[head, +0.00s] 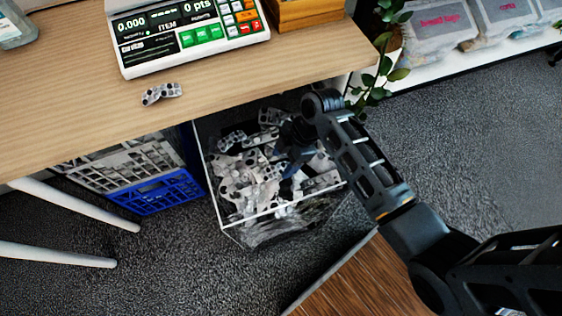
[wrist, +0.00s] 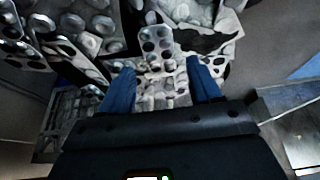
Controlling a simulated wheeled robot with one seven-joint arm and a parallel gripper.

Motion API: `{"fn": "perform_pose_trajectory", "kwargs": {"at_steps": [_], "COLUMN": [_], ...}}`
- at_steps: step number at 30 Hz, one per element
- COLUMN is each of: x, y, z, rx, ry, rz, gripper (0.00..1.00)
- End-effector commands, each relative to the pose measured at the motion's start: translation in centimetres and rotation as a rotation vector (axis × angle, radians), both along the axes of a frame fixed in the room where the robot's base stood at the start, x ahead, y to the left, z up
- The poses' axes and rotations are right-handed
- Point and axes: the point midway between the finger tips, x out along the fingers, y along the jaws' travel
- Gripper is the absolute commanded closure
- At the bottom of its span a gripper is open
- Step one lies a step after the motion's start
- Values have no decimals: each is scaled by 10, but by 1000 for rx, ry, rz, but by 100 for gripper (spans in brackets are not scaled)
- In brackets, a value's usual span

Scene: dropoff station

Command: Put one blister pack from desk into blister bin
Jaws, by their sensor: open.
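The blister bin (head: 223,222) is a clear-walled box on the floor below the desk edge, heaped with silver blister packs (head: 250,177). On the desk (head: 225,97), a small silver blister pack (head: 161,93) lies near the front edge; it looks bent or could be two pieces. My gripper (head: 288,165) reaches down into the top of the bin. In the wrist view its two blue fingers (wrist: 160,72) are apart. A blister pack (wrist: 157,45) shows just beyond and between the fingertips, among others in the heap; I cannot tell whether they touch.
A scale (head: 185,35) stands on the desk behind the pack, with a wooden box (head: 300,14) to its right. A blue crate (head: 155,192) with packs stands left of the bin. A plant (head: 385,55) hangs by the desk's right end. Carpet is open on the right.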

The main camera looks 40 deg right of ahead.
Motion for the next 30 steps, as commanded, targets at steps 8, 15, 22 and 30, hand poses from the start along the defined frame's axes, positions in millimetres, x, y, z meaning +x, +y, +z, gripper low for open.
{"fn": "perform_pose_trajectory", "kwargs": {"at_steps": [8, 15, 22, 30], "x": [-6, -10, -11, -11], "y": [-21, -32, -34, -33], "z": [56, 82, 86, 86], "rx": [-1, 0, 0, 0], "ry": [-3, -1, 1, 0], "rz": [-1, -1, 0, 0], "gripper": [37, 37, 37, 37]}}
